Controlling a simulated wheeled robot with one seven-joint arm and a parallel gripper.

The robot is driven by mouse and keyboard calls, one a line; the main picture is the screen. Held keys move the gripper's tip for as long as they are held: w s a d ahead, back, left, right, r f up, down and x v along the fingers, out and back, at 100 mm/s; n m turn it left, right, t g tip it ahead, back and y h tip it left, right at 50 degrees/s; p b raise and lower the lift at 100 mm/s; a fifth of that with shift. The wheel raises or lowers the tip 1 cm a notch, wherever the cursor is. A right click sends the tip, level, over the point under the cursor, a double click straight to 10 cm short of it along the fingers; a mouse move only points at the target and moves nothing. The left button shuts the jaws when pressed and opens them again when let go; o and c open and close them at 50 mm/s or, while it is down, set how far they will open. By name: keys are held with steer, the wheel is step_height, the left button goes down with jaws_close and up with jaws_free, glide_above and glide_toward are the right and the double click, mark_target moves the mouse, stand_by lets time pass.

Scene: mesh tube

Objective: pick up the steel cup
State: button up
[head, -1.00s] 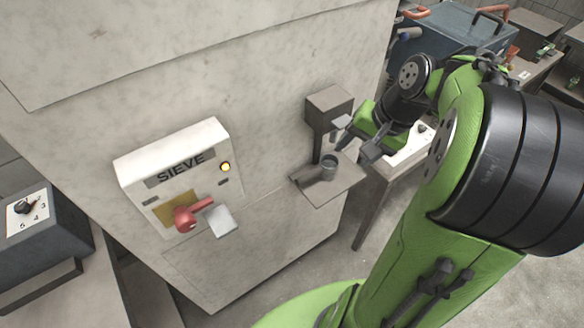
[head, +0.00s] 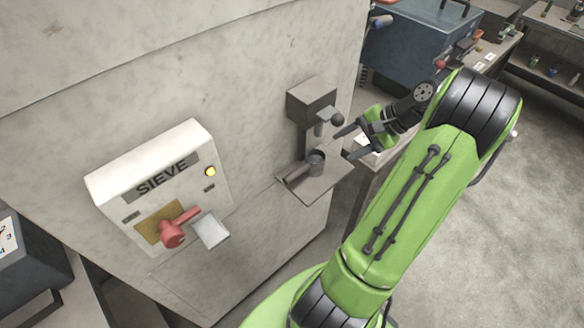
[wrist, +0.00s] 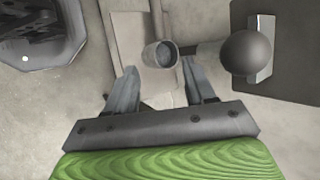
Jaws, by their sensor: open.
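The steel cup (head: 316,162) is a small grey cylinder standing upright on a small shelf (head: 328,186) on the side of the big pale cabinet. In the wrist view the cup (wrist: 160,54) shows its open top, just beyond and between the lines of my two fingers. My gripper (head: 345,143) is open and empty, to the right of the cup in the head view. In the wrist view my gripper (wrist: 163,82) has its fingertips apart, short of the cup. No contact with the cup shows.
A dark box with a spout and round knob (head: 337,119) sits above the shelf, close to the cup; the knob (wrist: 247,53) is right of the cup in the wrist view. A SIEVE panel (head: 165,175) with a red handle (head: 174,234) is on the left. Open floor lies right.

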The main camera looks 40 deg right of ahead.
mark_target(308, 166)
steer(key=b+x, duration=0.5)
steer(key=x, duration=1.1)
steer(key=shift+s+r, duration=0.1)
steer(key=shift+c, duration=0.5)
jaws_close()
